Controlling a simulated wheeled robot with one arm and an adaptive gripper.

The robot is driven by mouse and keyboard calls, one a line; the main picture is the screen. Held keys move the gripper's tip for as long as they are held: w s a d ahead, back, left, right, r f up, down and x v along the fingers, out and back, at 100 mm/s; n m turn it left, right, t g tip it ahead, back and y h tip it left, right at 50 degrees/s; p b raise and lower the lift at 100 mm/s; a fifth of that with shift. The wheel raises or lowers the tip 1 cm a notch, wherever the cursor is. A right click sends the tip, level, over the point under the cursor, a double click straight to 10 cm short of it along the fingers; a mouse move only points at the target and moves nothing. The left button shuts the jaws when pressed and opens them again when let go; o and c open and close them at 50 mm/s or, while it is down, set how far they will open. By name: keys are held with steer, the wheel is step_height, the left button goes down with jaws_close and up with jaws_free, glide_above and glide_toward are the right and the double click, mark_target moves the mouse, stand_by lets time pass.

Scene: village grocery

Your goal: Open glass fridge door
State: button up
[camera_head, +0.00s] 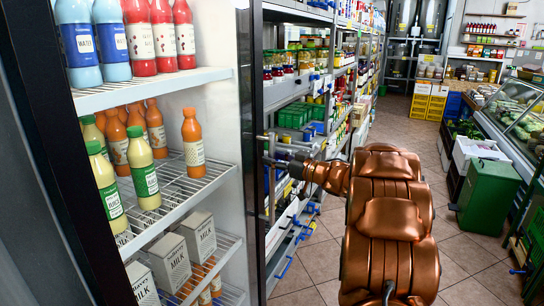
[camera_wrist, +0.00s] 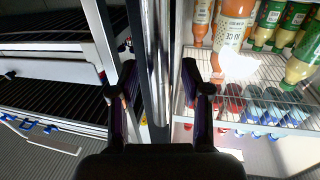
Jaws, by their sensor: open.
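The glass fridge (camera_head: 218,120) stands at the left in the head view, its shelves showing bottles and milk cartons. The dark door frame (camera_head: 255,200) runs upright along its right side. In the wrist view the vertical metal door handle (camera_wrist: 158,60) runs down the middle, between my two fingers. My gripper (camera_wrist: 158,100) is open, one finger on each side of the handle. I see no clear contact of either finger with it. In the head view my gripper (camera_head: 272,150) is at the door's right edge, small and partly hidden. The door looks shut, but the clear glass makes this hard to tell.
Grocery shelves (camera_head: 300,90) stand close behind my gripper, right of the fridge. Tiled floor (camera_head: 400,125) is open along the aisle. A green bin (camera_head: 488,195), yellow crates (camera_head: 428,103) and a glass display counter (camera_head: 520,110) stand on the right.

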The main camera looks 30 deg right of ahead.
steer(key=shift+w+a, duration=0.15)
steer(key=shift+w, duration=0.5)
steer(key=shift+c, duration=0.3)
jaws_close()
